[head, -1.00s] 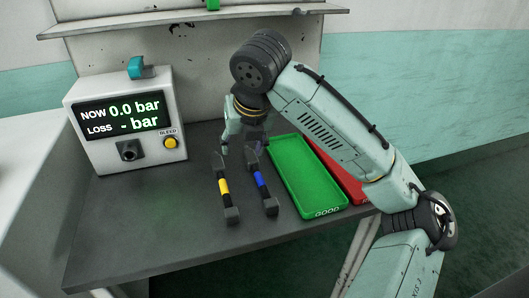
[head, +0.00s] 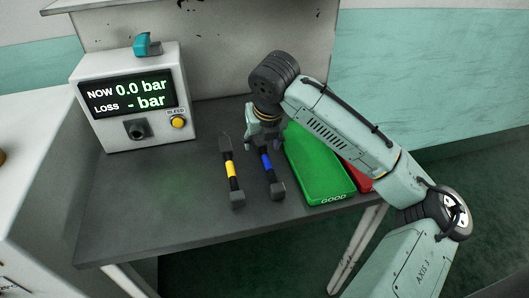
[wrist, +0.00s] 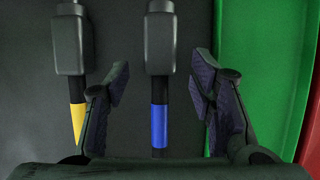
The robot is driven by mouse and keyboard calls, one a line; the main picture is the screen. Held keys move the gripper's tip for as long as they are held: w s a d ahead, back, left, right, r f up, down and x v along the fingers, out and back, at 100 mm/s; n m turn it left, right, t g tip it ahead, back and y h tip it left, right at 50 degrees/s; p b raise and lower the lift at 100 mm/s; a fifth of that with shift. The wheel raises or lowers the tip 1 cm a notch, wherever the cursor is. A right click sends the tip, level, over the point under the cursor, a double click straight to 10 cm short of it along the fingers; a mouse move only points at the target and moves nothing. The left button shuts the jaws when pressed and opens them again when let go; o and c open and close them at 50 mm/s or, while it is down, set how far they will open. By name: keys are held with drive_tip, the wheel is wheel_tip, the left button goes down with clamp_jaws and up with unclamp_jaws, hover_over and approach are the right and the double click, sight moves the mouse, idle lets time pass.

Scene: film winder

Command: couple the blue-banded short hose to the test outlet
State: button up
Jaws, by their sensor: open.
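The blue-banded short hose (head: 266,163) lies on the bench with a dark block-shaped fitting at its near end. In the wrist view its blue band (wrist: 160,125) sits between the fingers of my gripper (wrist: 160,95), which is open with a gap on both sides. In the head view my gripper (head: 263,142) is over the far part of this hose and hides its far end. The test outlet (head: 137,129) is the dark round port on the front of the grey tester box (head: 100,128), left on the bench. Its display reads 0.0 bar.
The yellow-banded hose (head: 231,170) lies close left of the blue-banded one. A green GOOD tray (head: 335,192) stands close right, with a red tray (head: 364,184) beyond it. The bench (head: 165,200) is clear before the tester. A yellow BLEED button (head: 178,122) is beside the outlet.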

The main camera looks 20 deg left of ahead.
drive_tip(key=shift+w+a+f, duration=0.15)
drive_tip(key=shift+w+f, duration=0.05)
drive_tip(key=shift+f, duration=0.4)
drive_tip(key=shift+c, duration=0.6)
clamp_jaws()
